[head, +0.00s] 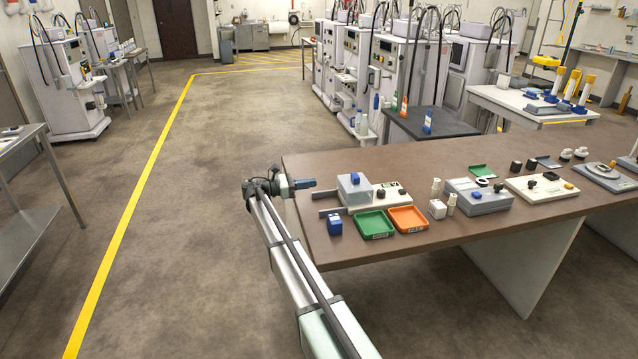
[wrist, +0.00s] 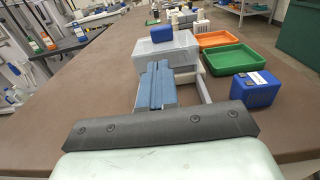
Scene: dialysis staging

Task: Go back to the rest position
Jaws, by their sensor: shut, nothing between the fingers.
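My gripper (head: 310,183) is at the left end of the brown table in the head view. Its two blue fingers show side by side and closed in the wrist view (wrist: 157,75), with nothing between them. They point toward a pale grey box (head: 354,189) with a blue knob on top, which also shows in the wrist view (wrist: 185,48). The gripper appears apart from the box, though in the wrist view the fingers cover part of it. My arm reaches up from the bottom of the head view.
A blue block (head: 335,224), a green tray (head: 374,225) and an orange tray (head: 408,219) are near the table's front edge. More devices stand to the right. The floor left of the table is clear.

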